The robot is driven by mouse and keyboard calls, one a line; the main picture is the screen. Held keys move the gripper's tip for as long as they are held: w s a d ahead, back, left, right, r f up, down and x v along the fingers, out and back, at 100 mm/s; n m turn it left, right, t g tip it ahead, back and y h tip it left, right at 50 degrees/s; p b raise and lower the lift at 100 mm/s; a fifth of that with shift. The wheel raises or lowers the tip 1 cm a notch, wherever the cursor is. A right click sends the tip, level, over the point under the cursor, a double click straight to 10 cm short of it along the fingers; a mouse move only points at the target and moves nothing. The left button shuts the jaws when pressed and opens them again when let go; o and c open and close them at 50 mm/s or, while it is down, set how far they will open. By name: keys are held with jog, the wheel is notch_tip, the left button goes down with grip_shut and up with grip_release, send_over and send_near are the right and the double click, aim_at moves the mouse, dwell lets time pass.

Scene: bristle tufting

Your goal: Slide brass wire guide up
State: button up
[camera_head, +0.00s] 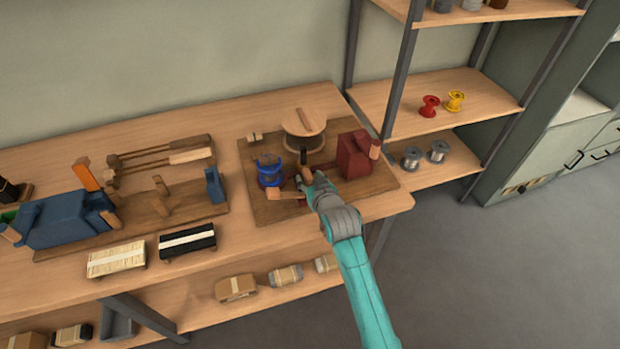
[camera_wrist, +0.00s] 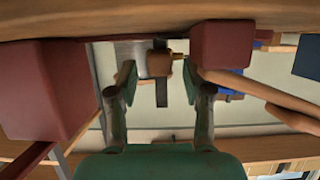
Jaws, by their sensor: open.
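A small brown block with a brass-coloured tip, which looks like the wire guide (camera_wrist: 160,63), sits on a dark upright bar (camera_wrist: 161,90) in the wrist view. My gripper (camera_wrist: 157,80) is open, with one green finger on each side of the block. Contact between fingers and block cannot be made out. In the head view my gripper (camera_head: 313,181) is at the machine on the dark wooden board (camera_head: 272,211), just in front of the short dark post (camera_head: 303,157). The guide is small and partly hidden by my gripper there.
A dark red block (camera_head: 353,155) stands right of my gripper, and a blue spool (camera_head: 269,170) stands left. A round wooden disc (camera_head: 303,121) is behind. In the wrist view, red blocks (camera_wrist: 222,44) flank the fingers closely. The bench's front right corner is clear.

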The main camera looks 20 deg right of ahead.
aim_at(310, 179)
jog(key=shift+w+f, duration=0.1)
jog(key=shift+w, duration=0.25)
grip_shut()
jog(key=shift+r, duration=1.65)
grip_release()
